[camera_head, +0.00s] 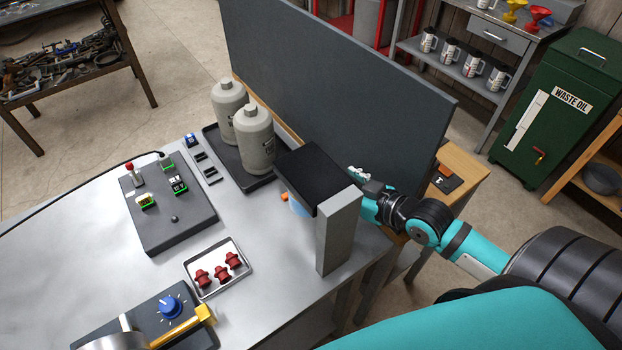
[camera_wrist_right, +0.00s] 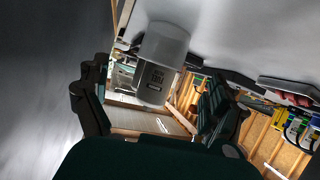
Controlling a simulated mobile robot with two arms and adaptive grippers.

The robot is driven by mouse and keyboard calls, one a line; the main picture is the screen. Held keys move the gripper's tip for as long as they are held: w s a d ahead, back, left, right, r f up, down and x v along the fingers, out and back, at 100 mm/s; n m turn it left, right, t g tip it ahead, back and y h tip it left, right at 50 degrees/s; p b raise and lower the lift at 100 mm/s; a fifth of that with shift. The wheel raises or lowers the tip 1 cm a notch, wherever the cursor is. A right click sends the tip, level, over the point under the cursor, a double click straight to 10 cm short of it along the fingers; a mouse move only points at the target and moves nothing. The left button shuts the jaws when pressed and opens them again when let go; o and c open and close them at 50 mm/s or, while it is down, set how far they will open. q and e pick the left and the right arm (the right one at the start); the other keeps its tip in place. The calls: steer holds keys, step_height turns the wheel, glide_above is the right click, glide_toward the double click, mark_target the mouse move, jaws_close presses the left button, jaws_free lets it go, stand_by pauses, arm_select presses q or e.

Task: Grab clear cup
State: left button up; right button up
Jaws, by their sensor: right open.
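A pale bluish, see-through piece (camera_head: 299,208), which may be the clear cup, shows under a dark overhanging plate (camera_head: 318,175) beside a grey post; most of it is hidden. My right gripper (camera_head: 362,182) is at the far right side of that stand, its fingers partly hidden by it. In the right wrist view, my right gripper (camera_wrist_right: 155,105) is open. A grey cylinder with a dark label (camera_wrist_right: 162,60) shows beyond and between its fingers, apart from them; I cannot tell whether it is the cup or a bottle. My left gripper is not in view.
Two grey bottles (camera_head: 255,140) stand on a black tray left of the stand. A tall dark panel (camera_head: 340,80) runs behind the bench. A tray (camera_head: 203,268) with red parts and a control box (camera_head: 150,225) are to the left. Bare metal bench lies between.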

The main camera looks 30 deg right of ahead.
steer(key=x, duration=0.2)
steer(key=shift+w, duration=0.3)
steer(key=shift+w+a+f, duration=0.15)
steer(key=shift+w+f, duration=0.05)
steer(key=shift+w, duration=0.25)
steer(key=p+x, duration=0.1)
steer(key=x, duration=0.1)
steer(key=p+x, duration=0.1)
steer(key=x, duration=0.1)
steer(key=shift+w+a+r, duration=0.1)
steer(key=shift+w+a, duration=0.05)
steer(key=shift+a, duration=0.15)
steer(key=shift+w+a, duration=0.1)
steer(key=shift+w, duration=0.15)
steer(key=shift+f, duration=0.2)
steer(key=shift+c, duration=0.4)
steer(key=shift+s, duration=0.1)
steer(key=shift+c, duration=1.1)
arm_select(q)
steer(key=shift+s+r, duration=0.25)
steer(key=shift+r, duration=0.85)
arm_select(e)
steer(key=c, duration=1)
steer(key=shift+o, duration=0.2)
